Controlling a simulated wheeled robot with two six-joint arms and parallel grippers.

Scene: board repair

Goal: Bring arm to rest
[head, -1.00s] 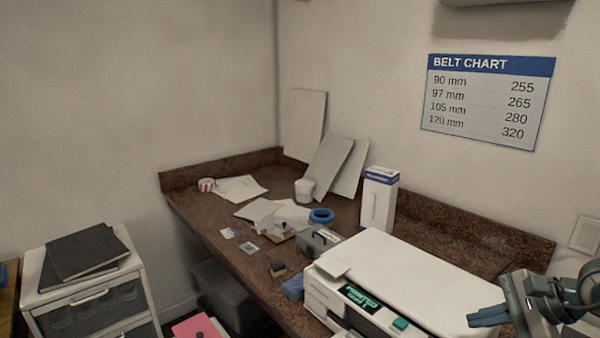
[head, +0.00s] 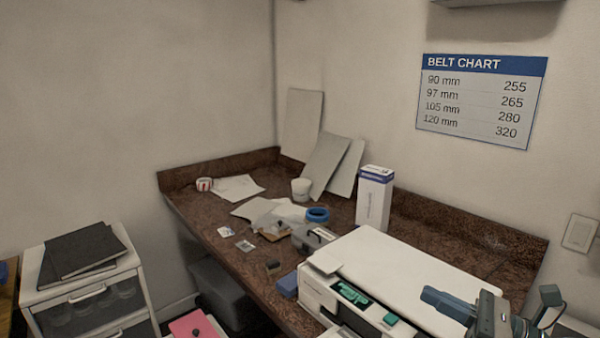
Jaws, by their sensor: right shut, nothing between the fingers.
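My right gripper (head: 447,305) is in the lower right of the head view, in front of the right part of the white printer-like machine (head: 428,272). Its blue-grey fingers point left and are shut with nothing between them. I cannot tell how high it is above the machine's top. The rest of my right arm runs off the lower right corner. My left gripper and arm are not in view.
The brown counter (head: 212,227) holds papers (head: 236,188), a blue tape ring (head: 317,215), a white cup (head: 300,189) and a tall white box (head: 374,199). A drawer unit (head: 134,262) stands at the left. A belt chart (head: 481,100) hangs on the wall.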

